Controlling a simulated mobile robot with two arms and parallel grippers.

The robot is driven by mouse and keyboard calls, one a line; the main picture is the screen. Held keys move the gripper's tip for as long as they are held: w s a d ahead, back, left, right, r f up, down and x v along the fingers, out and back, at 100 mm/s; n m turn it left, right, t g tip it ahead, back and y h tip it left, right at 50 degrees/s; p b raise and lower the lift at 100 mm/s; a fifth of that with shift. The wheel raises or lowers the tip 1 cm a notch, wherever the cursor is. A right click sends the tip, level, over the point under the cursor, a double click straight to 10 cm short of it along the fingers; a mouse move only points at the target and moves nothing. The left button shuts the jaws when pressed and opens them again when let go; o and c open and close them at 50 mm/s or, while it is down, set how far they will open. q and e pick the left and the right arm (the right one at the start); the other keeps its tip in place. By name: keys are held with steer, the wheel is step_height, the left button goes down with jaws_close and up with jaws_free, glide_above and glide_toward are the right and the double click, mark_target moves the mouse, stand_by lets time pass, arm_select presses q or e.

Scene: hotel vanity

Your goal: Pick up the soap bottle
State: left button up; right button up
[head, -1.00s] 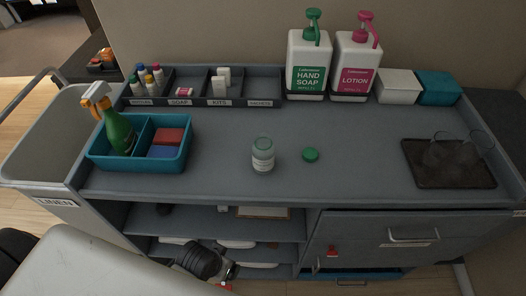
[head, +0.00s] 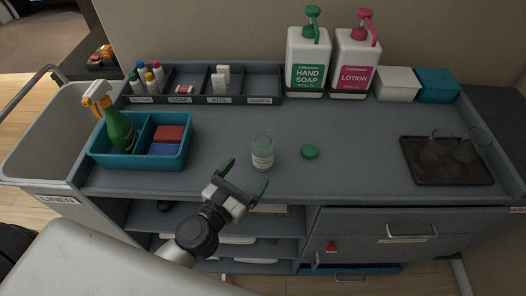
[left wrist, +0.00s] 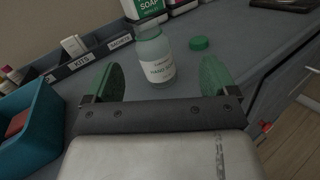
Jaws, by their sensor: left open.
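The soap bottle (head: 263,153) is a small clear bottle with a white label, standing upright and uncapped on the cart top. It also shows in the left wrist view (left wrist: 154,58), beyond and between my fingers. A green cap (head: 310,152) lies on the cart top to its right; it also shows in the left wrist view (left wrist: 200,43). My left gripper (head: 246,177) is open and empty at the cart's front edge, just in front of the bottle and apart from it. My right gripper is not in view.
A teal caddy (head: 99,156) with a spray bottle stands at the left. A divided tray (head: 265,99), a large hand soap pump bottle (head: 308,62) and a lotion pump bottle (head: 354,65) line the back. A dark tray (head: 447,180) with glasses is at the right.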

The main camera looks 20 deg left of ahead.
mark_target(258, 154)
arm_select(q)
steer(key=shift+w+a+f+n+y, duration=0.2)
steer(key=shift+a+f+n+y, duration=0.25)
steer(key=shift+n+y, duration=0.4)
steer(key=shift+w+a+f+n, duration=0.15)
steer(key=shift+w+n, duration=0.1)
steer(key=shift+n, duration=0.3)
steer(key=w, duration=0.1)
steer(key=w+p, duration=0.1)
steer(key=w, duration=0.2)
steer(key=shift+w+d+p, duration=0.3)
steer(key=shift+d, duration=0.1)
steer(key=w, duration=0.2)
steer(key=w+d+p, duration=0.1)
steer(key=w, duration=0.2)
steer(key=shift+w+d, duration=0.15)
steer(key=shift+d, duration=0.05)
steer(key=shift+w, duration=0.25)
steer(key=shift+s, duration=0.15)
steer(key=c, duration=1)
